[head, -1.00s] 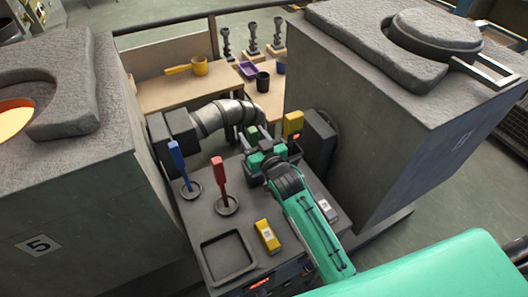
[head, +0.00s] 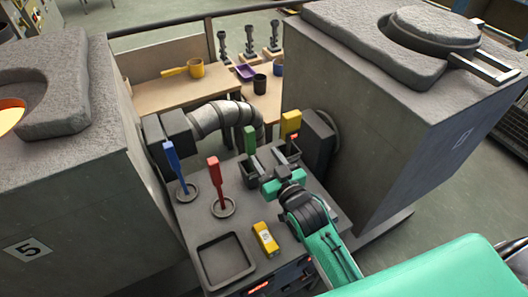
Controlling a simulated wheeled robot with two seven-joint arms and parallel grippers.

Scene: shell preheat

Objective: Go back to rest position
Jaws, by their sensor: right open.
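My right gripper (head: 268,159) is open and empty above the grey console (head: 292,247), its fingers pointing away from me. My green right arm comes in from the lower right. A green lever (head: 250,139) stands just beyond the fingers on the left, and a yellow lever (head: 290,123) stands beyond them on the right; I see no contact with either. A blue lever (head: 174,163) and a red lever (head: 215,178) stand upright in round sockets at the left of the console. My left gripper is out of view.
A yellow box-shaped device (head: 265,239) and a square recessed tray (head: 225,262) are at the console's near side. Large grey furnace blocks stand left (head: 75,190) and right (head: 385,130). A bench (head: 185,93) with cups stands behind.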

